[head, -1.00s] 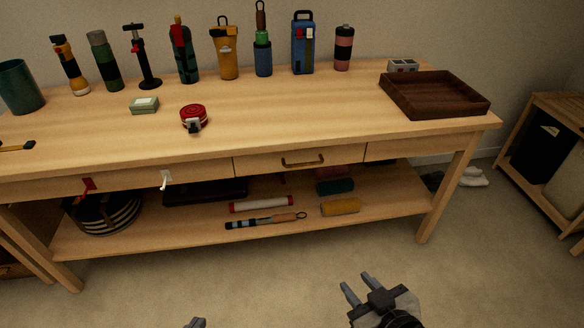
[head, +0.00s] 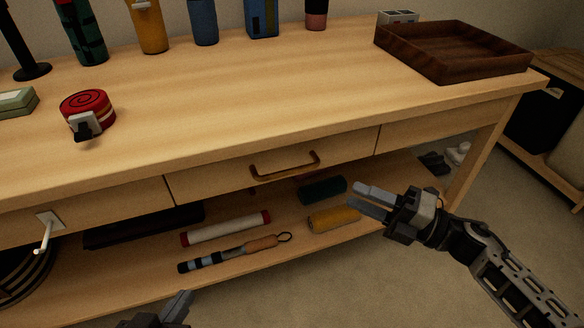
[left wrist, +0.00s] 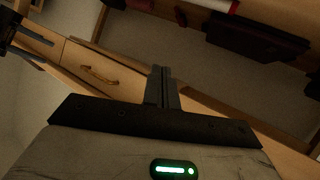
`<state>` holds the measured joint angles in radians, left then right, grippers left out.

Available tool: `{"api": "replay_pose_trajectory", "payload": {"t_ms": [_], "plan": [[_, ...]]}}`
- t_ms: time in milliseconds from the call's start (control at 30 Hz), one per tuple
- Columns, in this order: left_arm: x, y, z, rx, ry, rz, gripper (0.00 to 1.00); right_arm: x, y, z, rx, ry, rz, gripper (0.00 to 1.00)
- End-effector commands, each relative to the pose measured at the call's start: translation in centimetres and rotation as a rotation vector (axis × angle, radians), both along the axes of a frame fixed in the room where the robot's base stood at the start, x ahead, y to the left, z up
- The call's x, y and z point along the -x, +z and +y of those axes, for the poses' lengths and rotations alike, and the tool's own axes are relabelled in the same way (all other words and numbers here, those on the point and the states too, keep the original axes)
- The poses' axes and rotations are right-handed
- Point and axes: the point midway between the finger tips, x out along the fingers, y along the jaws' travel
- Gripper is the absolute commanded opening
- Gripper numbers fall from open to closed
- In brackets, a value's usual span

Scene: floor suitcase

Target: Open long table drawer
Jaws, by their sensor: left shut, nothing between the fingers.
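The long wooden table (head: 200,100) has a shut drawer (head: 215,183) in its front, with a brown bar handle (head: 285,167). The drawer handle also shows in the left wrist view (left wrist: 98,76). My right gripper (head: 367,198) is open and empty, in front of the table, below and to the right of the handle. My left gripper (head: 180,305) shows only in part at the bottom edge, below and left of the handle. In the left wrist view its fingers (left wrist: 160,76) are together with nothing between them, apart from the handle.
A lower shelf (head: 330,245) holds a white roll (head: 225,228), a striped tool (head: 235,252) and a yellow roll (head: 333,219). A white hook (head: 45,232) sticks out from the table front at left.

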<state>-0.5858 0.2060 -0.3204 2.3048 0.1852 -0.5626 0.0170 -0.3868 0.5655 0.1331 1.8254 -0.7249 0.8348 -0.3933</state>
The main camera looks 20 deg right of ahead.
Motion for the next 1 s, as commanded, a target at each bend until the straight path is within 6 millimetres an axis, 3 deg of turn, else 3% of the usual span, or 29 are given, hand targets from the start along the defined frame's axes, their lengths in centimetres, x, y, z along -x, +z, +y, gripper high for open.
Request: {"api": "replay_pose_trajectory", "payload": {"t_ms": [533,700,1000], "plan": [[0.0,0.4,-0.1,0.012,-0.001,-0.026,0.00,-7.6,1.7,8.3,-0.005,0.000,-0.002,0.32],[-0.1,0.4,-0.2,0.013,-0.001,-0.028,0.00,-8.8,1.8,9.6,-0.005,-0.001,-0.001,0.32],[-0.1,0.5,-0.2,0.014,-0.001,-0.030,0.00,-9.1,1.9,10.0,-0.005,-0.001,0.002,0.32]]}}
